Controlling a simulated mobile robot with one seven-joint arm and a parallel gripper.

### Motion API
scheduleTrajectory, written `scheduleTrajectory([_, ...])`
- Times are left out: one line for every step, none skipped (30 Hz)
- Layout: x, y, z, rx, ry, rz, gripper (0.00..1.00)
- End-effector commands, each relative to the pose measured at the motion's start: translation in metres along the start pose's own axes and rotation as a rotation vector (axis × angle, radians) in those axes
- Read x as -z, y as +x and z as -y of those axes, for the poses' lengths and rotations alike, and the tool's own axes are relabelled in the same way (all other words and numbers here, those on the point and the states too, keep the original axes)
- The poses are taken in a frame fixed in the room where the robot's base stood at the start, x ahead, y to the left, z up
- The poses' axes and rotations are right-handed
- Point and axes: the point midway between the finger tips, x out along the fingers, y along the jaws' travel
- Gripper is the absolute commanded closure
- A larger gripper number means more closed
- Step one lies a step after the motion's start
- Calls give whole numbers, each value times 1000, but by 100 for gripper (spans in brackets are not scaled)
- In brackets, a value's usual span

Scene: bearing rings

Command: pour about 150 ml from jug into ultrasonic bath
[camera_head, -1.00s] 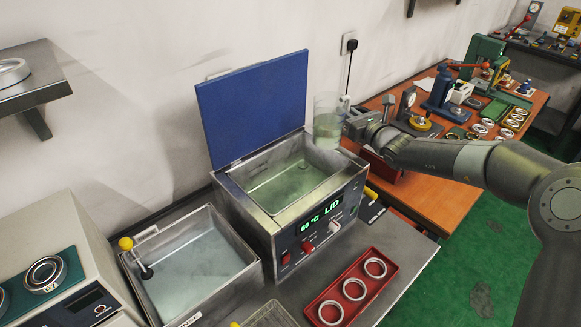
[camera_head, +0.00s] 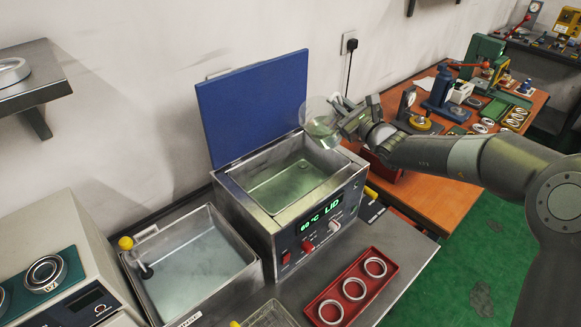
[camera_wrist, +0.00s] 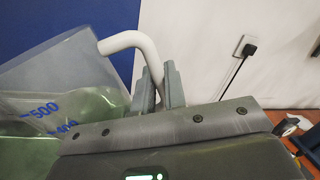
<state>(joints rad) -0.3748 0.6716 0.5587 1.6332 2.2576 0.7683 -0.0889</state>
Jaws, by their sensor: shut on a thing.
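The clear jug (camera_head: 322,120) is tilted to the left above the right back part of the ultrasonic bath (camera_head: 262,222). My gripper (camera_head: 352,117) is shut on the jug's handle. In the wrist view the white handle (camera_wrist: 137,45) runs between the fingers of my gripper (camera_wrist: 160,88), and the jug (camera_wrist: 62,80) shows blue marks, 500 among them, with greenish liquid slanted inside. The bath's blue lid (camera_head: 255,105) stands open at the back. Greenish liquid (camera_head: 285,182) lies in its basin. Its display reads 60 °C and LID. I cannot make out a stream from the jug.
A second open tank (camera_head: 195,262) with pale liquid stands left of the bath. A red tray (camera_head: 347,290) with three rings lies in front. The orange workbench (camera_head: 440,200) with several tools is at the right. The raised lid is close to the jug.

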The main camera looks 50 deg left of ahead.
Motion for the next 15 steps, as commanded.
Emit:
scheduleTrajectory([-4,0,-2,0,-27,6,100])
scheduleTrajectory([-5,0,-3,-1,-43,9,100])
scheduleTrajectory([-6,-1,-5,0,-64,13,100])
scheduleTrajectory([-8,-1,-7,0,-82,17,100])
scheduleTrajectory([-11,-1,-10,-1,-112,24,100])
scheduleTrajectory([-13,-2,-11,-1,-137,28,100])
scheduleTrajectory([-14,-2,-12,0,-155,32,100])
scheduleTrajectory([-18,-2,-11,1,-175,36,100])
scheduleTrajectory([-21,-2,-10,1,-196,41,100])
scheduleTrajectory([-23,-2,-10,1,-212,44,100])
scheduleTrajectory([-25,-2,-10,1,-226,47,100])
scheduleTrajectory([-28,-2,-10,0,-242,50,100])
scheduleTrajectory([-29,-2,-10,0,-255,52,100])
scheduleTrajectory([-31,-2,-10,0,-266,54,100])
scheduleTrajectory([-33,-2,-10,0,-278,56,100])
